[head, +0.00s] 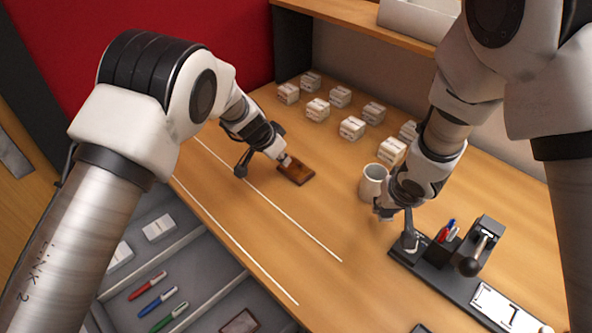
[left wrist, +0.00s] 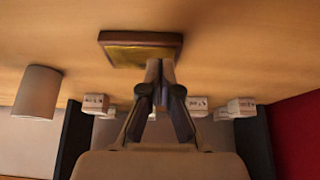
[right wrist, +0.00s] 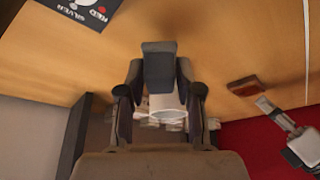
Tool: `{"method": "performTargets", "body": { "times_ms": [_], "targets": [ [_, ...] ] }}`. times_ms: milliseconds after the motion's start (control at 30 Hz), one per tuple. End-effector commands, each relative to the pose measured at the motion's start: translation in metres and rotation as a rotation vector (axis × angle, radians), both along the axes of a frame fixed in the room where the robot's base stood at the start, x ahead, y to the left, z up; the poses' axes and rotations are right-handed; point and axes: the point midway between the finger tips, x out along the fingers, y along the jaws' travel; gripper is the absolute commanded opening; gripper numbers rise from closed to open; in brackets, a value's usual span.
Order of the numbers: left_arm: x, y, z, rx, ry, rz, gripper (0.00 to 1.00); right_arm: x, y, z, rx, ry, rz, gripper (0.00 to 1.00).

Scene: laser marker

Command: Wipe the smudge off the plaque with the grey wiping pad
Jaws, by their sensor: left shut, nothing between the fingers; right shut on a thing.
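The plaque (head: 297,171), a brown block with a gold-brown face, lies flat on the desk; it also shows in the left wrist view (left wrist: 118,54). Any smudge on it is too small to tell. My left gripper (head: 285,160) is shut and empty, its fingertips at the plaque's edge; the left wrist view shows the closed fingers (left wrist: 160,70) overlapping that edge, and I cannot tell whether they touch. My right gripper (head: 385,212) is shut on the grey wiping pad (right wrist: 158,66), held above the desk near the mug, to the right of the plaque.
A white mug (head: 373,183) stands close behind my right gripper. Several small white boxes (head: 352,128) stand at the back. A dark pen and clamp stand (head: 440,247) is at the right. An open drawer (head: 200,236) holds markers. Desk around the plaque's front is clear.

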Motion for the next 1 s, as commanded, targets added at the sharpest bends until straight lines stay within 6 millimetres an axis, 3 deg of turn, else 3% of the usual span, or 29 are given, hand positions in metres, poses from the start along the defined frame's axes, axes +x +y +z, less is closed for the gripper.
{"method": "performTargets", "body": {
  "times_ms": [1000],
  "targets": [
    [0.000,0.000,-0.010,0.000,0.000,0.000,0.00,0.000,0.000,-0.011,0.000,0.000,0.000,0.07]
  ]
}}
